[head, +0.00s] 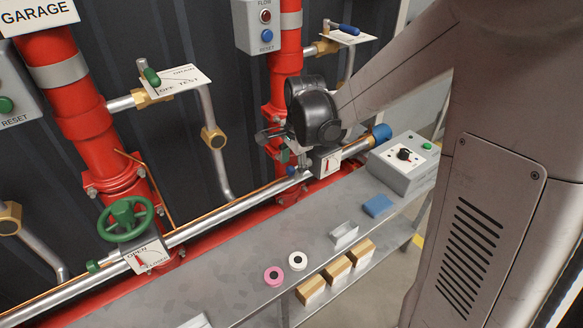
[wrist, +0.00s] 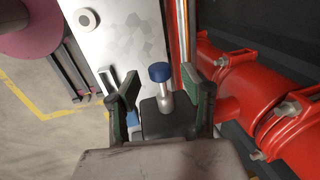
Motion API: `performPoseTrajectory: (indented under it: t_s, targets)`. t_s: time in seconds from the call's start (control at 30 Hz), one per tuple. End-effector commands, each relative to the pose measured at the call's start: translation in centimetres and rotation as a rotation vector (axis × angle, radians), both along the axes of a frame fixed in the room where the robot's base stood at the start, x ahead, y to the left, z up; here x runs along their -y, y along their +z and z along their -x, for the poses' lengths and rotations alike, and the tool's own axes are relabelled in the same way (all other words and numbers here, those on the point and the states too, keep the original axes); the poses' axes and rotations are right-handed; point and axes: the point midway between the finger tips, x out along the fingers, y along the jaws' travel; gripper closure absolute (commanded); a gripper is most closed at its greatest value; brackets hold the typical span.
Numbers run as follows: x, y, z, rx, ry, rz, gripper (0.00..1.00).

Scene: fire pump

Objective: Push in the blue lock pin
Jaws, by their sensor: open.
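The lock pin's blue round knob (wrist: 160,72) stands on a pale metal stem in the wrist view. The stem rises from a dark block. A small blue knob (head: 290,171) on the silver pipe in the head view seems to be the same pin. My gripper (wrist: 161,88) is open in the wrist view, one finger on each side of the knob, with a visible gap to both. Nothing is held. Whether a fingertip touches the block cannot be told. In the head view my dark wrist is above the pipe, and the fingers are hard to make out.
Red pipes with bolted flanges (wrist: 285,110) run close on the right in the wrist view. A grey shelf (head: 235,285) carries a pink ring (head: 273,276), a white ring (head: 297,260) and a grey control box (head: 405,160). A green handwheel (head: 125,219) is at left.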

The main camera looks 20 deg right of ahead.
Motion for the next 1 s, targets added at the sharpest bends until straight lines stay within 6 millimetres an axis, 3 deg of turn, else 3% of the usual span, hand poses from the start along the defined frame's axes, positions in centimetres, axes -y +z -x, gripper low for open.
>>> performPoseTrajectory:
  t_s: [0.5, 0.7, 1.0]
  targets:
    - [0.5, 8.6, 1.7, 0.000, 0.000, 0.001, 0.58]
    - [0.6, 10.0, 1.9, 0.000, 0.000, 0.001, 0.58]
    - [0.6, 10.1, 1.9, 0.000, -0.001, 0.001, 0.58]
